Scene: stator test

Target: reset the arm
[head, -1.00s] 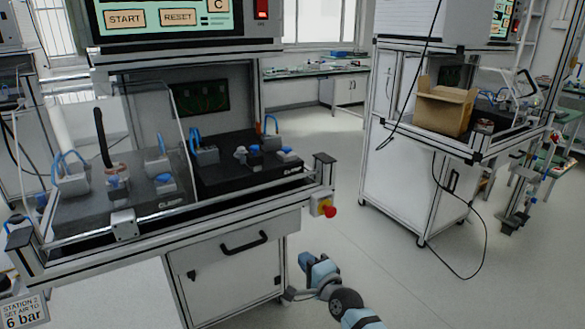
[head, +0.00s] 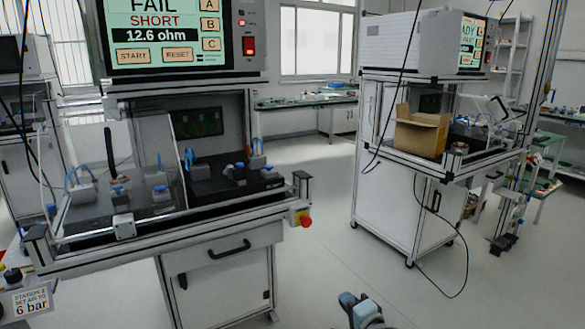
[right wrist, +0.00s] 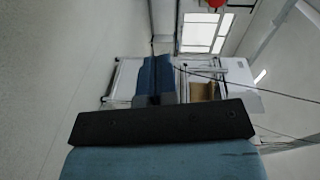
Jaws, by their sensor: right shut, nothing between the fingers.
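My right gripper (head: 350,300) shows at the bottom of the head view, low over open floor and right of the near test station's cabinet (head: 225,275). It is partly cut off by the lower frame edge. In the right wrist view its blue fingers (right wrist: 157,80) are together, with nothing between them, and point towards a white station cabinet (right wrist: 127,82). My left gripper is in neither view. The near station's screen (head: 152,35) reads FAIL, SHORT, 12.6 ohm, with START and RESET buttons below.
A second white station (head: 385,200) stands at the right with an open cardboard box (head: 420,133) on it. A black cable hangs in front of it. A red stop button (head: 306,222) juts from the near station's right end. The floor between the stations is clear.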

